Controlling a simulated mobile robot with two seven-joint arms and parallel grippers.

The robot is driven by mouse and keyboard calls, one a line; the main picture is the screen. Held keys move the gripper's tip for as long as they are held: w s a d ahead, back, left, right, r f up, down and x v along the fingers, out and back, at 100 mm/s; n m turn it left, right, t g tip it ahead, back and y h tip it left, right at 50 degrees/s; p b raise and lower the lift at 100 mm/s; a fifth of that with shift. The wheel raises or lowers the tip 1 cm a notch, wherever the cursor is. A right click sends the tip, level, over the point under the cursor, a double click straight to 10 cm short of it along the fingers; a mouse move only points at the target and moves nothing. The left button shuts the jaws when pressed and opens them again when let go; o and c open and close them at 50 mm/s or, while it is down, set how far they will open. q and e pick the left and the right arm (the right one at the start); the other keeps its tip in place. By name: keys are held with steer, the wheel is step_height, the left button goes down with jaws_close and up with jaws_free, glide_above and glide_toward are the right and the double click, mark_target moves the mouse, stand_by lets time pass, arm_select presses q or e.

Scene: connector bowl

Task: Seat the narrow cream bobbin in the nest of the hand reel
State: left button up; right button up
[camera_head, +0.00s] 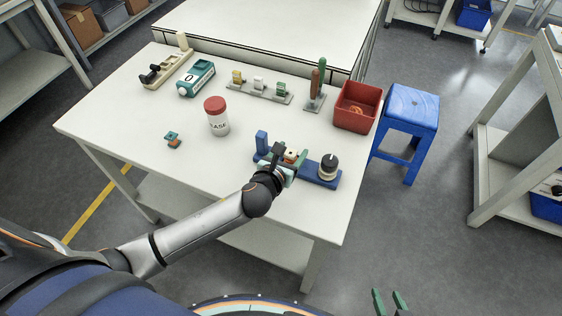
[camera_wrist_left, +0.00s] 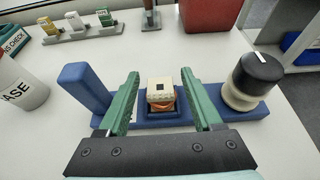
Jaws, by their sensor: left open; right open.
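The hand reel (camera_head: 323,181) is a blue base on the table with an upright blue post at its left end and a black-topped cream knob at its right. In the left wrist view, a cream bobbin (camera_wrist_left: 160,88) with orange winding stands in the square blue nest (camera_wrist_left: 143,117) at the middle of the reel. It looks upright; how deep it sits I cannot tell. My left gripper (camera_wrist_left: 160,74) is open, its green fingers on either side of the bobbin with gaps visible. My right gripper (camera_head: 389,300) is open and empty, off the table at the bottom.
A white jar with red lid (camera_head: 217,118) and small teal and brown pieces (camera_head: 173,140) lie left of the reel. Behind are a teal box (camera_head: 196,79), a grey rack (camera_head: 259,94), upright tools (camera_head: 317,88) and a red bin (camera_head: 354,120). The front left table is clear.

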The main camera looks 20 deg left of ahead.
arm_select(q)
steer(key=v, duration=0.9)
steer(key=shift+s+p, duration=0.1)
steer(key=shift+p, duration=0.25)
arm_select(e)
steer(key=shift+r, duration=0.5)
